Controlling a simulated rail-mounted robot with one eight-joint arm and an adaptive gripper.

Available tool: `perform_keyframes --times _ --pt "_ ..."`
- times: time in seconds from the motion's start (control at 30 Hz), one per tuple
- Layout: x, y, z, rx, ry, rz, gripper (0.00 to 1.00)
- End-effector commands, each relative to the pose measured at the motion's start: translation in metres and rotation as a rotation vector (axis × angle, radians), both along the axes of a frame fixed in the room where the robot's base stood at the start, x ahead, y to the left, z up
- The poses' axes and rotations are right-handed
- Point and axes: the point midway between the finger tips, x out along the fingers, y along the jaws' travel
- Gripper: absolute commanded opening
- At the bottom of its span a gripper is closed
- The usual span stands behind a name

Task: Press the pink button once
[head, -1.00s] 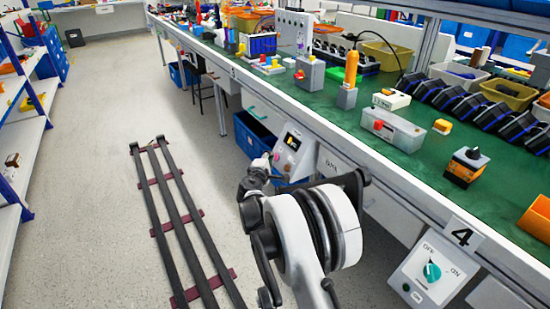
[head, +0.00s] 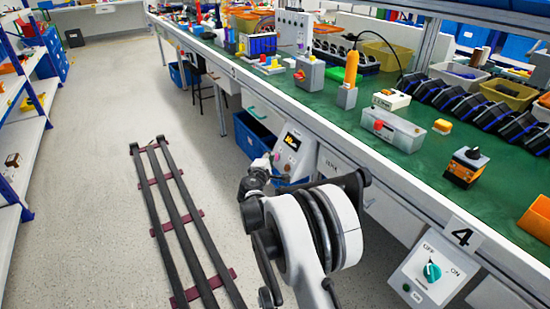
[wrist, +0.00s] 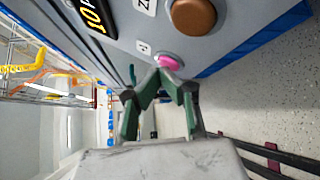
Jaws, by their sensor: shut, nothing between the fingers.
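The pink button (wrist: 169,62) is a small round button on a grey panel (wrist: 115,35) in the wrist view. My gripper (wrist: 169,77) has its green-and-dark fingers brought together at the tips, with nothing between them. The tips are right at the button and overlap its lower edge in the picture; I cannot tell whether they touch it. In the head view, my gripper (head: 264,163) is beside the left side of the light panel with a yellow-digit display (head: 292,140). The pink button cannot be made out clearly there.
A larger brown round button (wrist: 194,16) sits near the pink one, with yellow display digits (wrist: 92,14) to its left. The green workbench (head: 405,165) runs along the right. A turquoise rotary switch (head: 432,271) is at the front. Open floor (head: 90,130) lies left.

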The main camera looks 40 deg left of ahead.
Motion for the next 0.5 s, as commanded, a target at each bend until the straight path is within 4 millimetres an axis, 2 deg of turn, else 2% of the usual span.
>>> perform_keyframes --times 0.23,0.5 --pt "-0.0103 0.0021 0.0060 0.000 0.000 0.000 0.00" --pt "-0.0118 0.0024 0.0068 0.000 0.000 0.000 0.00"
